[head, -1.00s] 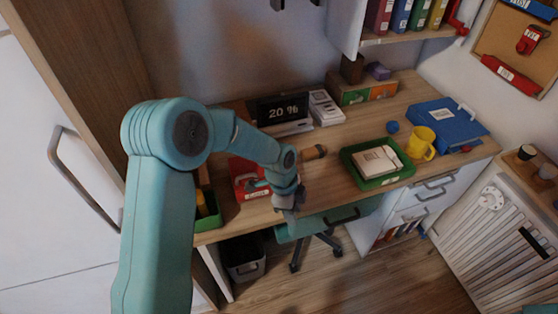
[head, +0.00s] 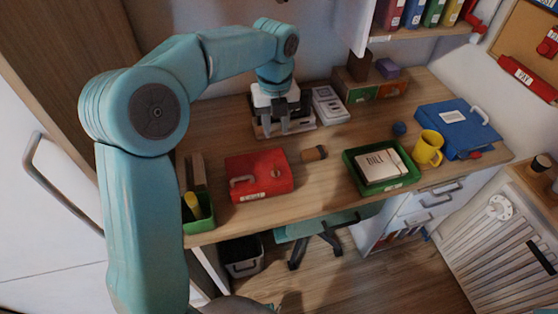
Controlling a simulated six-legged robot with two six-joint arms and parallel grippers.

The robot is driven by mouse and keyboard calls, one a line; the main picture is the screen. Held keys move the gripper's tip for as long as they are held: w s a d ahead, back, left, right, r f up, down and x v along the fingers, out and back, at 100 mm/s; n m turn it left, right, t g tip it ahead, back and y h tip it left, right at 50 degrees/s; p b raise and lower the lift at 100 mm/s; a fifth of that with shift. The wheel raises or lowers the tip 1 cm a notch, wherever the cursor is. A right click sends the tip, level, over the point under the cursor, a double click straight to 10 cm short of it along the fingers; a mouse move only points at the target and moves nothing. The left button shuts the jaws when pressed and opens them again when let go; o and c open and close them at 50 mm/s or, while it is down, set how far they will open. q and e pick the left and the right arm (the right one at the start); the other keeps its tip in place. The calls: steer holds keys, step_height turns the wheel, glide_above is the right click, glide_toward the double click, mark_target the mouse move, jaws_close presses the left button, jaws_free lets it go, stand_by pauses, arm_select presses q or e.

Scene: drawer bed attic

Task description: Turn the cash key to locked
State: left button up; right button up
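The red cash box (head: 252,166) lies on the desk, left of centre, with a handle at its left and a pale label on its front edge. A small brownish round part (head: 277,174), seemingly the key or lock, sits on its right side; its turn position is too small to read. My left gripper (head: 276,132) is beyond the box, pointing down over the back of the desk in front of the display. Its two fingers are apart with nothing visible between them. It is clear of the red box. My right gripper is not in view.
A green bin (head: 204,222) is at the left front. A white device (head: 329,104) stands behind.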

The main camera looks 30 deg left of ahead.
mark_target(275, 167)
arm_select(q)
steer(key=f, duration=1.3)
steer(key=shift+s+f+b, duration=0.35)
steer(key=shift+f+b, duration=0.05)
steer(key=shift+w+f, duration=0.1)
steer(key=shift+f, duration=0.3)
jaws_close()
